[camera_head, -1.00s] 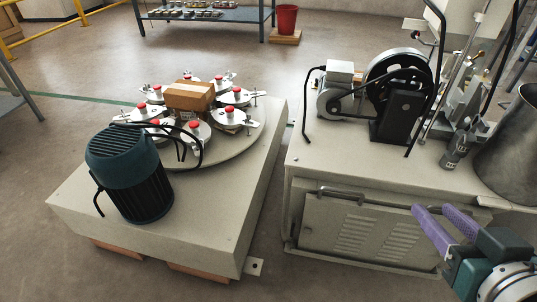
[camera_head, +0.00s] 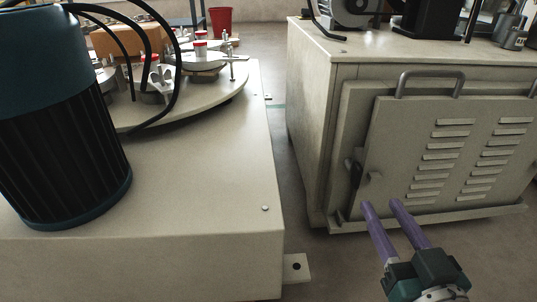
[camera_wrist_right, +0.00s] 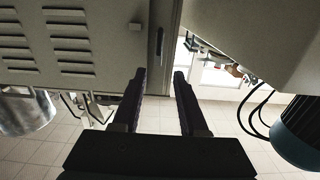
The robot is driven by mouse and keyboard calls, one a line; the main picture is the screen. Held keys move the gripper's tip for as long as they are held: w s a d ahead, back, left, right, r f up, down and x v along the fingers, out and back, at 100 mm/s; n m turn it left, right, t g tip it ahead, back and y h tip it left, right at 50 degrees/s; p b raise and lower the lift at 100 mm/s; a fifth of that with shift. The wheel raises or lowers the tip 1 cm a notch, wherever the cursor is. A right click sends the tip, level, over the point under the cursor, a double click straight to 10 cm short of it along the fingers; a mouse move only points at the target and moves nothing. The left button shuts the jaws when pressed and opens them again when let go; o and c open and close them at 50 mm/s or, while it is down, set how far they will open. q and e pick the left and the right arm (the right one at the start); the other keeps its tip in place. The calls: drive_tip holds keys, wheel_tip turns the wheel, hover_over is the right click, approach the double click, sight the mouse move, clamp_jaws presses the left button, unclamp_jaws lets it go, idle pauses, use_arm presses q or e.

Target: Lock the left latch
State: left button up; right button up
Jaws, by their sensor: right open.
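The left latch (camera_head: 355,173) is a small dark part at the left edge of the grey louvred panel (camera_head: 408,150) on the machine cabinet. A small knob (camera_head: 375,176) sits just right of it. My right gripper (camera_head: 382,204) is open and empty, its purple fingers pointing at the panel's lower left, below the latch in the head view. In the right wrist view, the picture is upside down. The dark latch slot (camera_wrist_right: 160,44) there lies just beyond the gap between the fingertips (camera_wrist_right: 158,76), apart from them. Whether the latch is locked I cannot tell. My left gripper is out of view.
A bar handle (camera_head: 430,82) sits on the panel's top. A low pale machine base (camera_head: 200,180) with a blue-black motor (camera_head: 62,125) stands at left. A narrow floor gap separates it from the cabinet (camera_head: 315,120). A red bucket (camera_head: 220,22) is behind.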

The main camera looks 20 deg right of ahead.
sight(361, 176)
drive_tip(key=b+x, duration=0.2)
drive_tip(key=x, duration=0.1)
drive_tip(key=b+x, duration=0.2)
drive_tip(key=x, duration=0.1)
drive_tip(key=f+b+x, duration=0.1)
drive_tip(key=x, duration=0.2)
drive_tip(key=shift+w+d+f+b, duration=0.1)
drive_tip(key=shift+w+d+b, duration=0.1)
drive_tip(key=shift+b, duration=0.2)
drive_tip(key=shift+w, duration=0.2)
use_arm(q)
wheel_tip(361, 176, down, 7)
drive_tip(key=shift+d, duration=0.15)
use_arm(e)
drive_tip(key=shift+d, duration=0.1)
drive_tip(key=shift+s, duration=0.1)
drive_tip(key=c, duration=0.4)
clamp_jaws()
